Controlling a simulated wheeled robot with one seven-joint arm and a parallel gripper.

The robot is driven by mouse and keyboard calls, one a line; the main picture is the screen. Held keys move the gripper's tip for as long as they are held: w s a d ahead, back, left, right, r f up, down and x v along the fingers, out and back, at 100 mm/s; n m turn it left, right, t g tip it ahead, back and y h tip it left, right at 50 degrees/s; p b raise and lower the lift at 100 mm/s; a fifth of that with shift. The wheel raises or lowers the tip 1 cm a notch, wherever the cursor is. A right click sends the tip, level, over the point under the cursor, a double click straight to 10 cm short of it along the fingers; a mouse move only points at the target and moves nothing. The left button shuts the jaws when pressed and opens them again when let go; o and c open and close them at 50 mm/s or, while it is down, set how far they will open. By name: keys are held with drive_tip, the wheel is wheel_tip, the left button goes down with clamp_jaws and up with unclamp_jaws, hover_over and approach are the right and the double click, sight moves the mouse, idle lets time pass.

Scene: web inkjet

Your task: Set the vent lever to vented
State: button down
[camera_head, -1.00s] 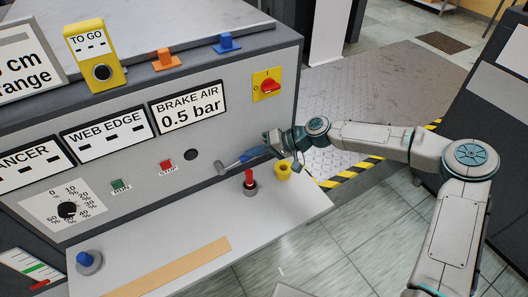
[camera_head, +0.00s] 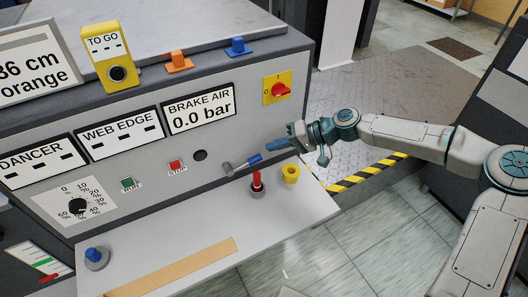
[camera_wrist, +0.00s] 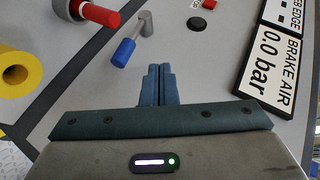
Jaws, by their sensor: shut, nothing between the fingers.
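The vent lever (camera_head: 241,164) sticks out from the lower edge of the grey panel, with a grey arm and a blue handle. In the head view its handle points right and slightly up. In the wrist view the lever's blue handle (camera_wrist: 123,52) lies up and left of my fingertips, apart from them. My gripper (camera_head: 274,146) is just right of and above the handle, its fingers together and empty. The shut fingers also show in the wrist view (camera_wrist: 158,70). The brake air display (camera_head: 200,108) reads 0.0 bar. No lever position marks are readable.
A red rotary switch (camera_head: 280,90) on a yellow plate is above my gripper. The stop button (camera_head: 176,166) is left of the lever.

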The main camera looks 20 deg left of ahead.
drive_tip(key=v, duration=0.5)
drive_tip(key=shift+d+r, duration=0.2)
drive_tip(key=s+d+f+m+t+h, duration=0.1)
drive_tip(key=s+d+f+h, duration=0.25)
drive_tip(key=d, duration=0.25)
drive_tip(key=s+d+f+t+h, duration=0.1)
drive_tip(key=s+d+f+h, duration=0.1)
drive_tip(key=s+d+h, duration=0.3)
drive_tip(key=s+d+r+m+t+h, duration=0.1)
drive_tip(key=s+d+r+m, duration=0.1)
drive_tip(key=s+d+r, duration=0.2)
drive_tip(key=s+d+r+m+t+h, duration=0.1)
drive_tip(key=s+d+r+m+t, duration=0.1)
drive_tip(key=d, duration=0.8)
drive_tip(key=s+d+r+m+t+h, duration=0.1)
drive_tip(key=s+d+r+m+t, duration=0.1)
drive_tip(key=s+d+r, duration=0.3)
wheel_tip(320, 180, up, 2)
drive_tip(key=shift+s+d+m, duration=0.35)
drive_tip(key=shift+d+m, duration=0.05)
drive_tip(key=shift+d, duration=0.75)
